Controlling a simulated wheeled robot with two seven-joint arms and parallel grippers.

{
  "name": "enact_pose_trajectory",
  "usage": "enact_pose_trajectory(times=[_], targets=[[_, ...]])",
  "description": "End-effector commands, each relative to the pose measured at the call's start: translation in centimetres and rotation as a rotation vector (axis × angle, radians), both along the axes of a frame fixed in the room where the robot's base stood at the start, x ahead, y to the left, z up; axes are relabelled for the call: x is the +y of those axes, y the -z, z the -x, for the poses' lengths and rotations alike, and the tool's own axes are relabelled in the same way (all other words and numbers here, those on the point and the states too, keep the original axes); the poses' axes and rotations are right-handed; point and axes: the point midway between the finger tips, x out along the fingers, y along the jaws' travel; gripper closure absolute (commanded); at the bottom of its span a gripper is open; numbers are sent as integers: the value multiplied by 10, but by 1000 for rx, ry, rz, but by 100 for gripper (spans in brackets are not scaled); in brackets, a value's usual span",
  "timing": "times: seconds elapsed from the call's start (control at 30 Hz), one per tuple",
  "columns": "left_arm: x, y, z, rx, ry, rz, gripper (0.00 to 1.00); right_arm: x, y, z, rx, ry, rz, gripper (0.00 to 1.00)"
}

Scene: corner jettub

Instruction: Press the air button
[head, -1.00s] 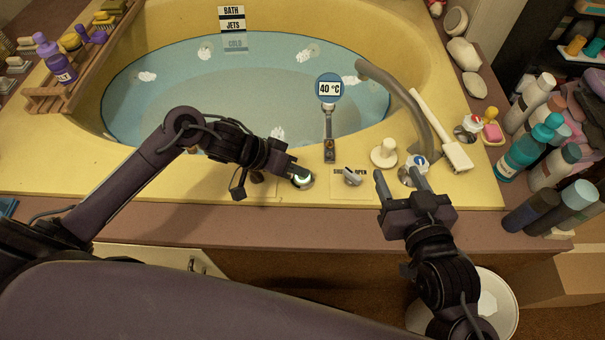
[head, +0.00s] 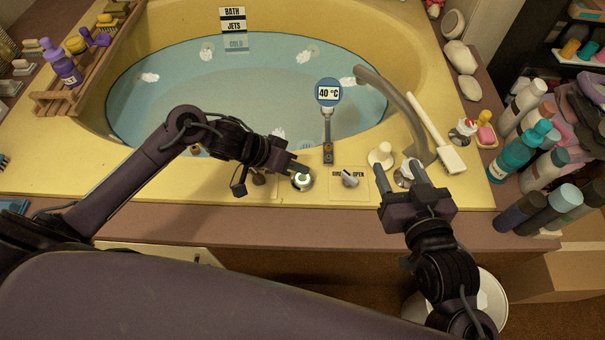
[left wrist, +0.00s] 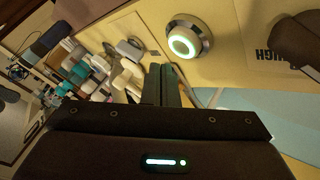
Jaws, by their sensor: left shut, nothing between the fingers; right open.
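A round button (head: 302,182) with a metal rim and a lit green-white ring sits on the yellow tub deck. It also shows in the left wrist view (left wrist: 184,42), where the ring glows in full. I cannot read an air label on it. My left gripper (head: 303,170) is shut and empty, with its fingertips right by the button's far side in the head view. In the left wrist view its shut fingers (left wrist: 161,78) are below and left of the button, apart from it in the picture. My right gripper (head: 399,176) is open and empty over the deck's front, near a tap knob.
A dial (head: 349,179) marked OPEN stands right of the button. The 40 °C display (head: 328,93), a white knob (head: 381,156) and a curved spout (head: 405,110) are close by. Bottles (head: 520,150) crowd the right. The tub (head: 240,85) holds water.

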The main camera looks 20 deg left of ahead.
Motion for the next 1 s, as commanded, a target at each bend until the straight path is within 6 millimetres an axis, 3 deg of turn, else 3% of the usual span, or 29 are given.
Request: enact_pose_trajectory(times=[0.03, 0.6, 1.0], targets=[[0, -10, 0, 1, -1, 0, 100, 0, -12, 0, 0, 0, 0, 47], [0, -49, 0, 1, -1, 1, 100, 0, -68, 0, 0, 0, 0, 47], [0, -49, 0, 1, -1, 0, 100, 0, -69, 0, 0, 0, 0, 47]])
